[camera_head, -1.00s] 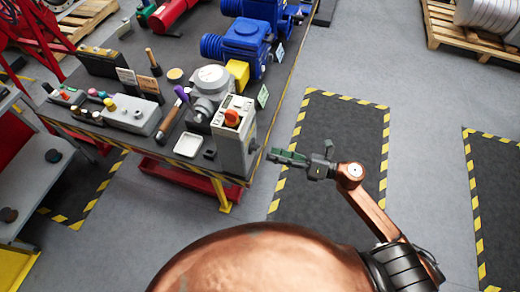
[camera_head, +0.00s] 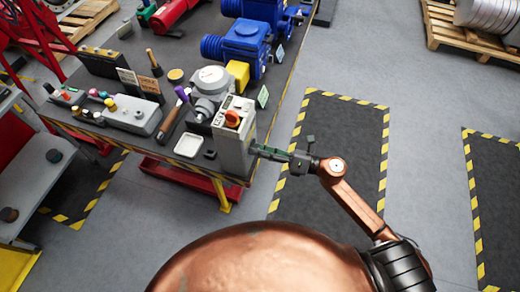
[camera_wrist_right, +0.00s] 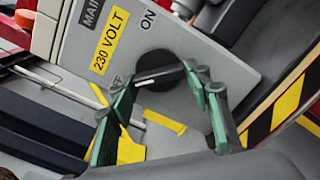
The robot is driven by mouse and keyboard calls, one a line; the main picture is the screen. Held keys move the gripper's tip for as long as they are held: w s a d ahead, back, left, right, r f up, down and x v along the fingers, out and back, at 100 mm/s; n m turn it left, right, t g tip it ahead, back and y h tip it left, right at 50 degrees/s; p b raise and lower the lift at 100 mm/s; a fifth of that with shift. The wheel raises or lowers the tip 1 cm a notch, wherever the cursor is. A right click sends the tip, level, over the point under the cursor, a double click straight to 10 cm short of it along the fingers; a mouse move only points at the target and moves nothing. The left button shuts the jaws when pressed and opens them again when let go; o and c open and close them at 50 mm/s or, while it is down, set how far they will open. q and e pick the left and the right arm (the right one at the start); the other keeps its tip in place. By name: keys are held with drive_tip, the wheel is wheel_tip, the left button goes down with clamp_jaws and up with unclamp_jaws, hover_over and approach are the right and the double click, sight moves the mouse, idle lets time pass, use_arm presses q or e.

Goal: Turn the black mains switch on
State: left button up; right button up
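The black mains switch (camera_wrist_right: 160,70) is a round knob on the side of a grey control box (camera_wrist_right: 195,45). In the right wrist view its pale mark lies roughly sideways, its left end near a partly hidden label; "ON" stands above it. My right gripper (camera_wrist_right: 160,84) is open, its green fingers on both sides of the knob; I cannot tell whether they touch it. In the head view the right gripper (camera_head: 262,151) is at the right side of the grey box (camera_head: 234,150), where the gripper hides the knob. My left gripper is not in view.
The box stands at the workbench (camera_head: 160,160) corner, with an orange-red knob (camera_head: 232,118) on top. A gauge unit (camera_head: 211,80), a blue motor (camera_head: 244,42) and a button panel (camera_head: 130,115) are also on the bench. The floor (camera_head: 335,130) right of the bench is clear.

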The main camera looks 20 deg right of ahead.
drive_tip(key=c, duration=0.6)
drive_tip(key=shift+c, duration=0.2)
drive_tip(key=shift+r+m+p, duration=0.2)
drive_tip(key=shift+m+p, duration=3.35)
drive_tip(key=shift+m, duration=0.85)
drive_tip(key=shift+r+m+p, duration=0.15)
drive_tip(key=shift+m+p, duration=3.35)
drive_tip(key=shift+m, duration=0.9)
